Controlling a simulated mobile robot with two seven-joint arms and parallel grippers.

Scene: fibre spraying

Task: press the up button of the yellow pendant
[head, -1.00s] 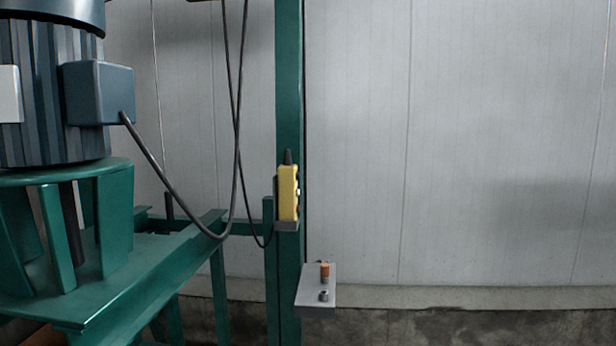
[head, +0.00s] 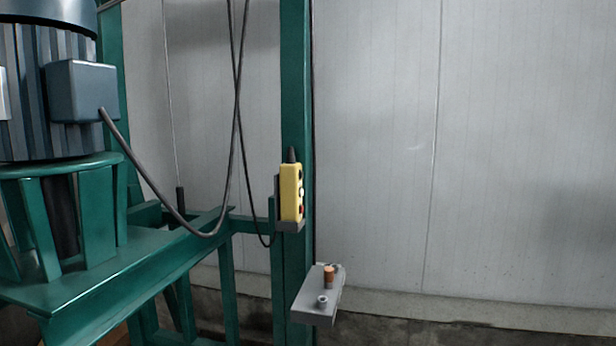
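The yellow pendant (head: 290,193) stands upright in a dark holder on the green post (head: 296,110), near the middle of the head view. Its button face points to the right and shows at a steep angle. A dark button is at the top, a pale one in the middle and a red one lower down. Which of them is the up button cannot be read. Neither of my grippers is in view.
A small grey shelf (head: 310,302) juts from the post below the pendant, with an orange-brown cylinder (head: 329,277) and a small grey metal piece (head: 322,301) on it. A large motor (head: 45,90) on a green frame fills the left. Black cables hang left of the post. The right side is open before a pale wall.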

